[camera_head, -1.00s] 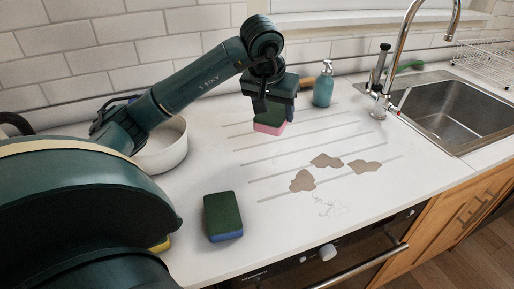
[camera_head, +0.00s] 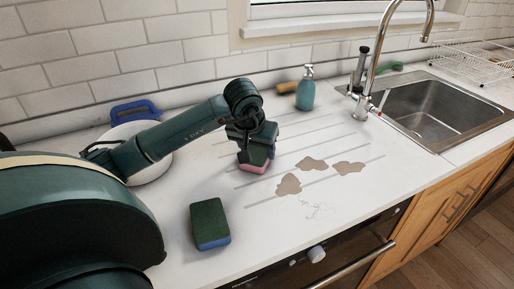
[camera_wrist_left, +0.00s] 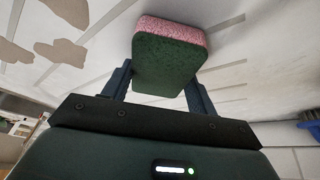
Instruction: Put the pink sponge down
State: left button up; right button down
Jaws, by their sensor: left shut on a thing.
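The pink sponge (camera_head: 254,167) has a green scouring side and a pink side. My left gripper (camera_head: 252,150) is shut on it, with the pink side down, low over the grooved white counter. In the head view I cannot tell whether it touches the counter. In the left wrist view the sponge (camera_wrist_left: 170,58) sits between the two fingers (camera_wrist_left: 158,88), its green face toward the camera and its pink edge at the far end. My right gripper is not in view.
A green and blue sponge (camera_head: 210,223) lies at the counter's front. Brown stains (camera_head: 289,184) mark the counter right of the gripper. A teal soap bottle (camera_head: 305,89) and sink (camera_head: 430,105) are behind and right. A white bowl (camera_head: 152,167) stands left, partly behind my arm.

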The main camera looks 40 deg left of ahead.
pick_arm(q)
jog(key=shift+f, duration=0.2)
jog(key=o, duration=0.9)
jog(key=shift+r, duration=0.1)
jog(key=shift+o, duration=0.2)
jog(key=shift+r, duration=0.25)
jog(key=v, duration=1.1)
jog(key=shift+s+r, duration=0.2)
jog(key=shift+r, duration=0.15)
